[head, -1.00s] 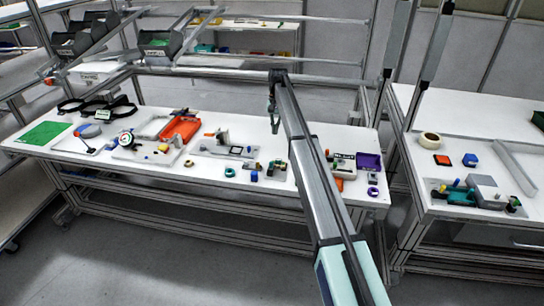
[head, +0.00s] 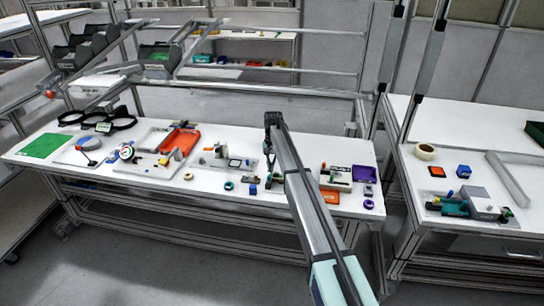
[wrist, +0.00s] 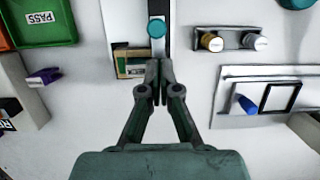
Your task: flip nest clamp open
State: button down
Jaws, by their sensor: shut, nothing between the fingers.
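In the wrist view, a narrow grey bar with a round teal knob (wrist: 157,27) stands just beyond my fingertips; it looks like the clamp. A tan and dark block (wrist: 130,62) lies beside the bar, to its left. My gripper (wrist: 160,68) has its two fingertips together, with nothing between them. It overlaps the lower end of the bar in this view; I cannot tell whether it touches. In the head view my gripper (head: 269,165) hangs low over the middle of the white table, and my arm partly covers the spot below it.
A green tray marked PASS (wrist: 42,22) and a purple piece (wrist: 43,76) are left of the bar. A grey holder with two cylinders (wrist: 232,29) and a plate with a black frame (wrist: 280,97) are to its right. Bare white table (wrist: 85,85) lies between.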

jog(key=shift+s+r, duration=0.1)
jog(key=shift+s, duration=0.75)
jog(key=shift+s+a, duration=0.15)
jog(key=shift+s, duration=0.95)
jog(key=shift+f, duration=0.2)
jog(key=shift+r, duration=0.1)
jog(key=v, duration=1.2)
jog(key=shift+w, duration=0.2)
